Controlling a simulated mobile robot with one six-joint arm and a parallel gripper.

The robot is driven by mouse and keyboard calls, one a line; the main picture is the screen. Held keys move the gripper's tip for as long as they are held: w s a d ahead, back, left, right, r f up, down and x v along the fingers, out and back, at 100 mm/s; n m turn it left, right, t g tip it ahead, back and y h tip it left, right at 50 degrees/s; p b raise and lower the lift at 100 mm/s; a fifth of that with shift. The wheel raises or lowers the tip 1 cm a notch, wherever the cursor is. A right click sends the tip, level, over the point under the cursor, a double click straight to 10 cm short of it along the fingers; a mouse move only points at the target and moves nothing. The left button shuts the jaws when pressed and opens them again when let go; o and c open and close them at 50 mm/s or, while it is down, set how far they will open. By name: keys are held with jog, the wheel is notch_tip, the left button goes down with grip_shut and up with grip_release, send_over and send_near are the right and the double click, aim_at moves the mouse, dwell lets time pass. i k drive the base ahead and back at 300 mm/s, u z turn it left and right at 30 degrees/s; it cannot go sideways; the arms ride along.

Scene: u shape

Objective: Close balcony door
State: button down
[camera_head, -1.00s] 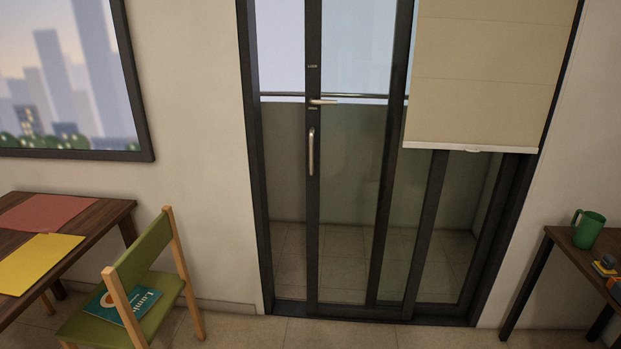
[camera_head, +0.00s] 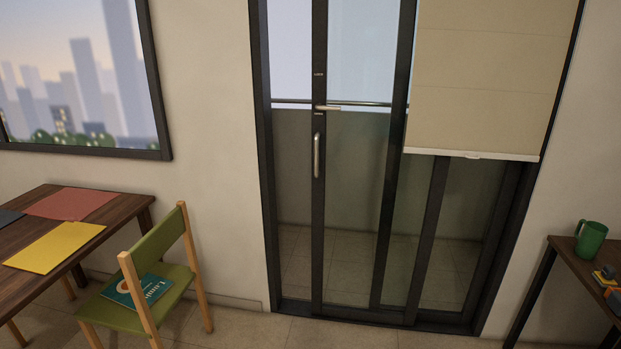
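The balcony door (camera_head: 319,220) is a dark-framed sliding glass panel in the middle of the head view. It stands partly open, with a gap between its left edge and the left jamb (camera_head: 266,180) through which the balcony floor shows. A vertical silver pull handle (camera_head: 316,155) is on the door's left stile, with a small lever (camera_head: 328,108) above it. My gripper is not in view.
A green chair (camera_head: 150,285) with a book on it and a wooden table (camera_head: 90,237) stand at left. A side table (camera_head: 577,262) with a green mug (camera_head: 590,240) is at right. A beige blind (camera_head: 490,80) covers the upper right glass. Floor before the door is clear.

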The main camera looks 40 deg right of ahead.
aim_at(320, 21)
jog(key=z, duration=0.15)
jog(key=i, duration=0.95)
jog(key=u, duration=0.05)
